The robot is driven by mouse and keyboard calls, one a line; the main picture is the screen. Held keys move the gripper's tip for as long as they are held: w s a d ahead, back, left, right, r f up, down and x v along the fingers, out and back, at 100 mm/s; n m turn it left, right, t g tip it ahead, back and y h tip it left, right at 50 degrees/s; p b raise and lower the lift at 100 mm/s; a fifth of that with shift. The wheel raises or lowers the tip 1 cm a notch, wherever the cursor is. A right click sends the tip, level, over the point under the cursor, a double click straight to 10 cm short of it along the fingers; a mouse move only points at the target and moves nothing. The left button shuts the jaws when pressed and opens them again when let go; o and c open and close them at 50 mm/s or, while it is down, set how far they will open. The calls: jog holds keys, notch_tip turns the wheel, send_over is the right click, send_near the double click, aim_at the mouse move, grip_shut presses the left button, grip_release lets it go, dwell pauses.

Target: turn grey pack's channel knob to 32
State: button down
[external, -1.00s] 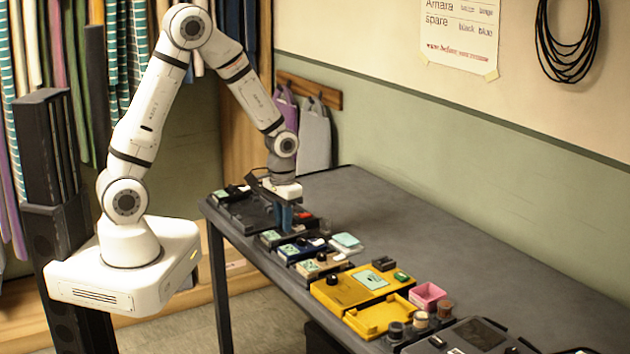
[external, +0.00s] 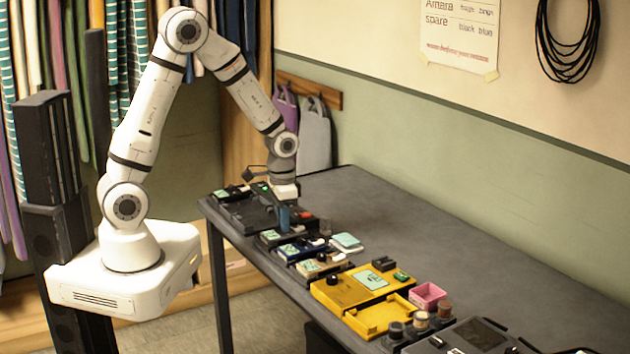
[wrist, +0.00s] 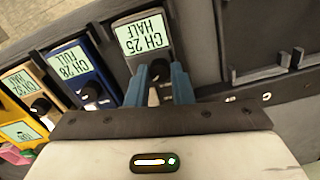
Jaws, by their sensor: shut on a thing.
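The grey pack (wrist: 142,35) is at the top middle of the wrist view. Its pale green screen appears upside down and reads CH 25, HALF. My gripper (wrist: 161,72) has its two blue fingers shut on the grey pack's channel knob (wrist: 160,68).
The blue pack (wrist: 71,66), reading CH 28 FULL, stands close beside the grey one. A tan pack (wrist: 19,82), reading CH 32, is beyond it. A yellow unit (external: 343,292) and a pink box (external: 428,295) stand nearer the camera. The table's wall side (external: 440,240) is clear.

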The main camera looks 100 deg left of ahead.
jog(key=m+b, duration=0.1)
jog(key=m, duration=0.4)
jog(key=shift+m, duration=0.4)
jog(key=m+b, duration=0.1)
jog(key=m, duration=0.4)
jog(key=shift+m, duration=0.3)
jog(key=c, duration=1.3)
grip_release()
jog(key=shift+o, duration=0.2)
notch_tip(320, 180, up, 8)
jog(key=shift+f, duration=0.1)
